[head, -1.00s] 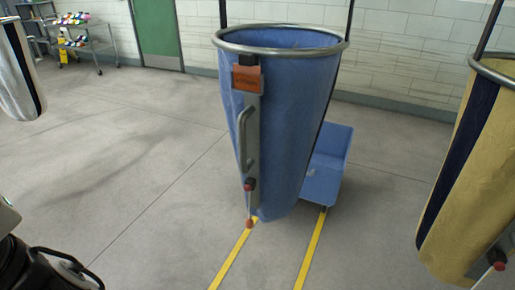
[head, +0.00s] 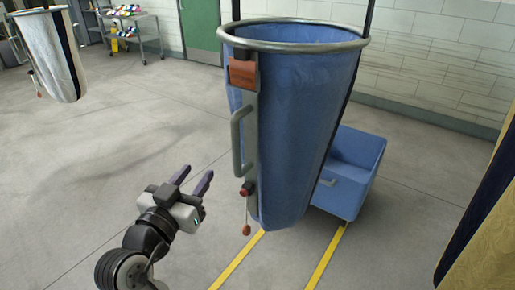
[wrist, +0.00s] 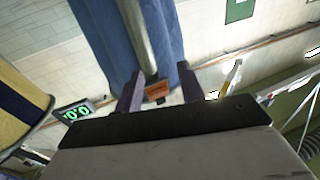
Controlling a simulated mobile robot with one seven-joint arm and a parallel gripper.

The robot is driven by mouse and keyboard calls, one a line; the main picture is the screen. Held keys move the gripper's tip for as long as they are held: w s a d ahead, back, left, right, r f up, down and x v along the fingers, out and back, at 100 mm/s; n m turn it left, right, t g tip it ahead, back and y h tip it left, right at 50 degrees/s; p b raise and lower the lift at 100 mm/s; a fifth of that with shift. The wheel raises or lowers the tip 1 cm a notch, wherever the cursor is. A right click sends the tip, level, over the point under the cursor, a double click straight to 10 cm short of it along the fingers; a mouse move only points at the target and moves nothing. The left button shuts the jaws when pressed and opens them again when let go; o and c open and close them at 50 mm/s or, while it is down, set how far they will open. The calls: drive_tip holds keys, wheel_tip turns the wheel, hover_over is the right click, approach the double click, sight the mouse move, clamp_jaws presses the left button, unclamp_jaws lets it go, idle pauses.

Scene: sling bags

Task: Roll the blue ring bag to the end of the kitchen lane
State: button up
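The blue ring bag (head: 305,120) hangs upright from a metal ring (head: 295,40) in the middle of the head view. On its front edge are an orange tag (head: 243,73), a grey vertical handle (head: 238,140) and a red knob (head: 246,189) with a cord below. My gripper (head: 194,176) is open and empty, to the lower left of the handle and apart from it. In the wrist view the two fingers (wrist: 160,80) are spread, with the bag (wrist: 105,35), its handle (wrist: 137,35) and its tag (wrist: 157,91) seen beyond and between them.
Two yellow floor lines (head: 325,255) run under the bag. A blue wheeled bin (head: 350,170) stands close behind it. A yellow bag (head: 490,220) hangs at right, a white bag (head: 50,50) at far left. A shelf cart (head: 135,38) and green door (head: 200,30) are behind. Floor left is clear.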

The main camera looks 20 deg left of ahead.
sight(234, 151)
drive_tip(key=shift+m+g+h, duration=0.4)
drive_tip(key=shift+m+h, duration=0.1)
drive_tip(key=shift+h, duration=0.3)
drive_tip(key=w+d+p, duration=0.1)
drive_tip(key=w, duration=0.3)
drive_tip(key=w+d+f+p, duration=0.1)
drive_tip(key=w, duration=0.4)
drive_tip(key=w+d+p, duration=0.1)
drive_tip(key=w+d, duration=0.1)
drive_tip(key=w, duration=0.2)
drive_tip(key=shift+w+d+f+p, duration=0.1)
drive_tip(key=shift+w+f+p, duration=0.2)
drive_tip(key=shift+w+p, duration=0.1)
clamp_jaws()
